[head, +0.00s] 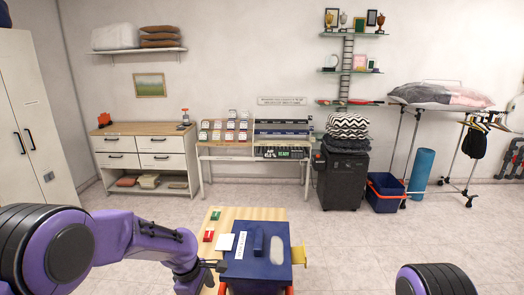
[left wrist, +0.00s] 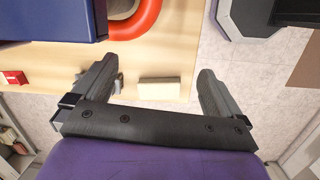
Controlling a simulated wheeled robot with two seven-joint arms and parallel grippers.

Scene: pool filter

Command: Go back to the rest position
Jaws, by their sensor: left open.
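My left arm comes in from the left in the head view, and its gripper (head: 216,266) is beside the left side of a blue box (head: 240,274). In the left wrist view the fingers of my left gripper (left wrist: 157,70) are spread wide apart with nothing between them. A small cream block (left wrist: 159,88) lies on the wooden tabletop below the gap. My right gripper is not in view; only a purple and black part of my right arm shows at the lower right of the head view.
The wooden table (head: 238,213) holds the blue box, a white card (head: 226,242), a green piece (head: 215,215) and a red piece (head: 208,236). A red-orange ring (left wrist: 148,18) shows in the left wrist view.

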